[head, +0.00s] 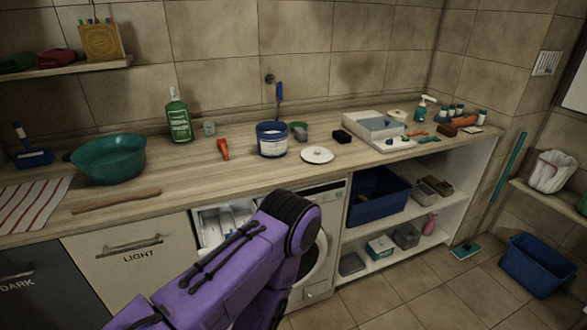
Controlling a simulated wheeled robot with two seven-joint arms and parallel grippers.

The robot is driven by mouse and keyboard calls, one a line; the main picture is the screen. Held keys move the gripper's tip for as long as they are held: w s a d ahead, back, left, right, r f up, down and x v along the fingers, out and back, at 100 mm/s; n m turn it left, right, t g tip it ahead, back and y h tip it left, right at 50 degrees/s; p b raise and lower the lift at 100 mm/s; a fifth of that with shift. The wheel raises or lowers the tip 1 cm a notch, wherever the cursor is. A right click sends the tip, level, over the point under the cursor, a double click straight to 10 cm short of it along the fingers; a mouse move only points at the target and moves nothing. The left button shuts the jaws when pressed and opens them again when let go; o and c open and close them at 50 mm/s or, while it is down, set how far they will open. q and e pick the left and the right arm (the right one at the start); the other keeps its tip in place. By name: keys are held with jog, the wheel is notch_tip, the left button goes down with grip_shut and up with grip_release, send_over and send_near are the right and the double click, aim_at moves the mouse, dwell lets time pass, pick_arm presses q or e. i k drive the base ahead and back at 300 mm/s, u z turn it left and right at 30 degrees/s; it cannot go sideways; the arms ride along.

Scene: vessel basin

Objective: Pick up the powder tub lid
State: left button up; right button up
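A round white lid (317,154) with a small dark spot at its middle lies flat on the wooden counter. It is just right of the powder tub (272,140), a blue and white tub that stands upright and open, with pale contents showing at its top. The lid is apart from the tub, and nothing lies on it. A purple arm of mine rises from the bottom of the head view, in front of the washing machine and below the counter edge. Neither gripper shows in the view.
The wooden counter (185,178) has a green basin (108,158), a green bottle (178,117) and a red-orange object (222,149) left of the tub. A small black block (342,136) and a pale tray (375,128) stand right of the lid. An open drawer (225,222) juts out below.

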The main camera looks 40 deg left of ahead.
aim_at(314, 155)
jog(key=u, duration=0.1)
jog(key=k, duration=0.15)
jog(key=u, duration=1.7)
jog(key=i, duration=0.6)
jog(key=u, duration=0.05)
